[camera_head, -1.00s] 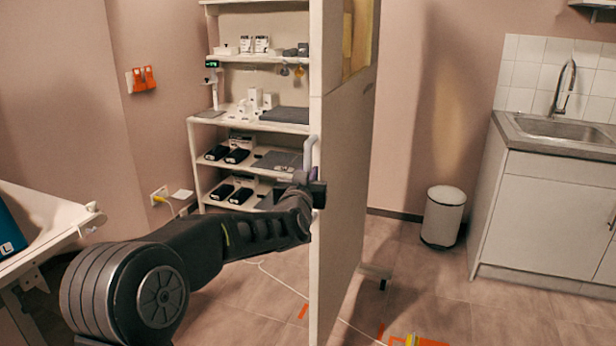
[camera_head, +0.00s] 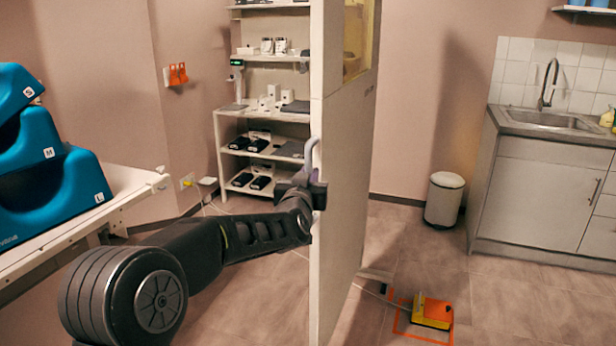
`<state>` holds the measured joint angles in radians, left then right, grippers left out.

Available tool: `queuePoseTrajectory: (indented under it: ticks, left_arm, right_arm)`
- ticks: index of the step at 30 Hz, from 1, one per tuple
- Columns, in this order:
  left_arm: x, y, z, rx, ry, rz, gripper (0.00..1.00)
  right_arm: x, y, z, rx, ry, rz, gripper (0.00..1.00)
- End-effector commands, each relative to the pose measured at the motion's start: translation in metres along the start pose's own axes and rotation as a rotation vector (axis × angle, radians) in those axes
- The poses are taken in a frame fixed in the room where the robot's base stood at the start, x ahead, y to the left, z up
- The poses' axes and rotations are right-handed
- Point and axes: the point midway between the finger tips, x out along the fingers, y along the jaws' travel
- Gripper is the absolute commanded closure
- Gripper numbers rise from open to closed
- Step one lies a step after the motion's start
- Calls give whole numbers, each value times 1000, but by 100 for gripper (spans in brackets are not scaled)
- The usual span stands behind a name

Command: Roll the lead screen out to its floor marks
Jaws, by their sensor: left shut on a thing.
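The lead screen (camera_head: 343,190) is a tall pale panel on a low foot, seen nearly edge-on in the middle of the view. It has a yellowish window (camera_head: 357,40) near its top. My left gripper (camera_head: 312,188) is shut on the grey handle (camera_head: 310,152) at the screen's left edge. Orange floor marks (camera_head: 401,326) show on the floor to the right of the screen. A yellow and orange block (camera_head: 432,312) lies at these marks. The screen's lower end is cut off by the frame. My right gripper is not in view.
A white table (camera_head: 135,186) with blue positioning cushions (camera_head: 62,195) stands at the left. A shelf unit (camera_head: 228,160) is behind the screen. A white bin (camera_head: 444,199) and a sink cabinet (camera_head: 540,190) stand at the right.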

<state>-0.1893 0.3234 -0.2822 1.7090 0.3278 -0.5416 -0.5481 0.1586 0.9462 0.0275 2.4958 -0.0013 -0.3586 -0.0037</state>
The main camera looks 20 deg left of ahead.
Motion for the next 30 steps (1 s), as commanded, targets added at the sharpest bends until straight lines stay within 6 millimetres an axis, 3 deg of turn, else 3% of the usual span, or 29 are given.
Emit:
queuePoseTrajectory:
  ticks: [14,15,21,30]
  left_arm:
    - [0,0,-1,0,2,-1,100]
    - [0,0,-1,0,2,-1,79]
    - [0,0,-2,0,3,-1,62]
    - [-1,0,-2,0,4,-1,60]
  right_arm:
    - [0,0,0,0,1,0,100]
    - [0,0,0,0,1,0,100]
    - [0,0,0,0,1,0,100]
    - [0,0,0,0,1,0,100]
